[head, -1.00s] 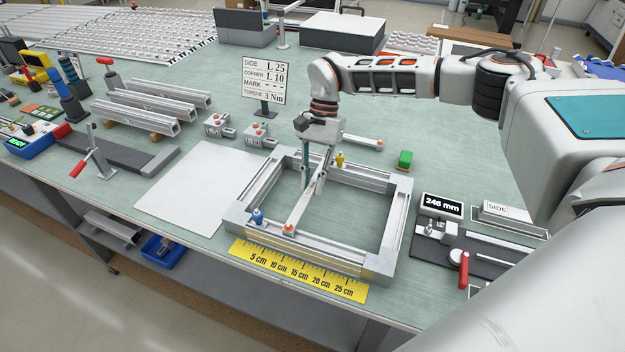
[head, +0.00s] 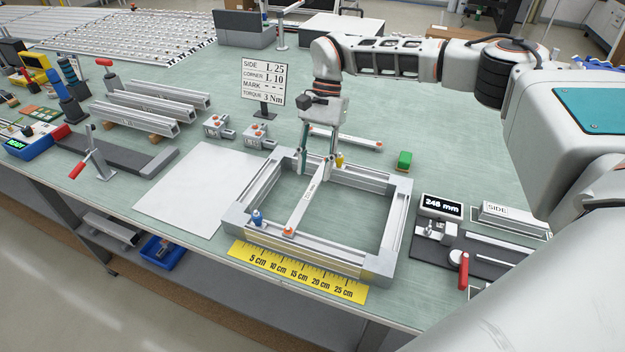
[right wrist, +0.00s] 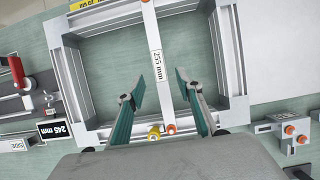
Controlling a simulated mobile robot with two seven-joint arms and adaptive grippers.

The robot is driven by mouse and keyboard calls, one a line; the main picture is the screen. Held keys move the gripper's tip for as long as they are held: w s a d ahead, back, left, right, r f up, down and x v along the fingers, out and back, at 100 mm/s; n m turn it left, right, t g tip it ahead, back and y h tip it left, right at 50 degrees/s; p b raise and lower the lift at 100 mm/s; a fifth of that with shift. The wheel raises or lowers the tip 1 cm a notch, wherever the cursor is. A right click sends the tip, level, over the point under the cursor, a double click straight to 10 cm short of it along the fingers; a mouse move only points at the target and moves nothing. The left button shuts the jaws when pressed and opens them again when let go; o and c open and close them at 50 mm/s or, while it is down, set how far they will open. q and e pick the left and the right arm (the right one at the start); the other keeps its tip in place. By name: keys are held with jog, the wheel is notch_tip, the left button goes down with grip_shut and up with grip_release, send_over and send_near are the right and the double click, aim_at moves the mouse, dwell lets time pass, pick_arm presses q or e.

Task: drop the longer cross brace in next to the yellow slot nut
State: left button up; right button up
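The longer cross brace (head: 305,208), labelled 255 mm in the right wrist view (right wrist: 157,66), lies across the aluminium frame (head: 378,262) from the near rail to the far rail. Its near end has an orange cap (head: 288,232). Its far orange cap (right wrist: 171,129) sits beside the yellow slot nut (right wrist: 153,134) at the far rail; the nut also shows in the head view (head: 339,159). My right gripper (head: 316,175) is open above the brace's far part. Its fingers stand either side of the brace, with gaps visible in the wrist view (right wrist: 161,88). My left gripper is out of view.
A blue slot nut (head: 257,217) sits in the near rail. A white sheet (head: 195,190) lies left; a measuring jig (head: 480,250) is on the right.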

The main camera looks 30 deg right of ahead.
jog(key=v, duration=0.7)
jog(key=shift+s+a, duration=0.1)
dwell(0.4)
